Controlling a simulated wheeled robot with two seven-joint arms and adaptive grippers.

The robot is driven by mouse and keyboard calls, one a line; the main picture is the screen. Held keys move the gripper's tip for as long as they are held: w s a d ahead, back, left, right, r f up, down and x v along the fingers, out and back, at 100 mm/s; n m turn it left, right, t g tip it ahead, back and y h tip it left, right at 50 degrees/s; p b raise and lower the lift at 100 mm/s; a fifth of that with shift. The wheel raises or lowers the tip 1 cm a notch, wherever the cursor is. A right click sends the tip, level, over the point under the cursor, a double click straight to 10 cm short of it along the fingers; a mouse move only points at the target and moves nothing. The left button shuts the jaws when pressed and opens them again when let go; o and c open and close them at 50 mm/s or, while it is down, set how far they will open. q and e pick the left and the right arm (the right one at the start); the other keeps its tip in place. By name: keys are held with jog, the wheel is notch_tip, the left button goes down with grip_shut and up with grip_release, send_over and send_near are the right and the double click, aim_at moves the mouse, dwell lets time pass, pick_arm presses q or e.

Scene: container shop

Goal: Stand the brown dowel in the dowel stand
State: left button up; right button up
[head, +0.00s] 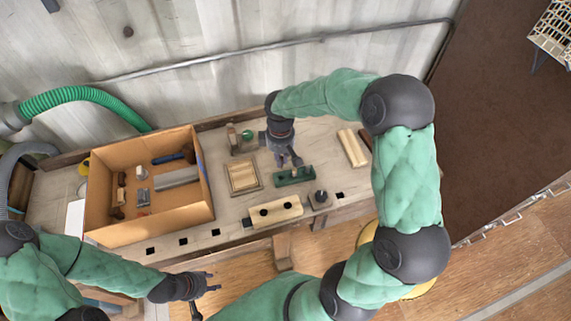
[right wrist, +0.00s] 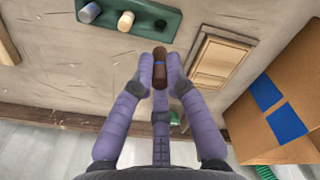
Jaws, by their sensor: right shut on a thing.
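The brown dowel (right wrist: 160,66) is held between the fingertips of my right gripper (right wrist: 160,75) in the right wrist view. In the head view my right gripper (head: 289,162) is at the back edge of the green dowel stand (head: 306,174). The held dowel appears beside the stand, apart from the hole. My left gripper (head: 208,285) is open and empty near the front.
An open cardboard box (head: 108,234) with several tools stands on the bench at left. A wooden tray (head: 243,178) lies left of the stand, a wooden block with dark holes (head: 273,213) in front. A light wooden piece (head: 352,148) lies right.

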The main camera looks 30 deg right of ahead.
jog(key=shift+f+b, duration=2.2)
jog(key=shift+f, duration=0.65)
jog(key=shift+f, duration=0.4)
jog(key=shift+f+b, duration=0.5)
jog(key=shift+f, duration=0.35)
dwell(0.4)
jog(key=o, duration=0.8)
jog(key=shift+r, duration=0.1)
jog(key=shift+r+p, duration=2.8)
jog(key=shift+r, duration=0.65)
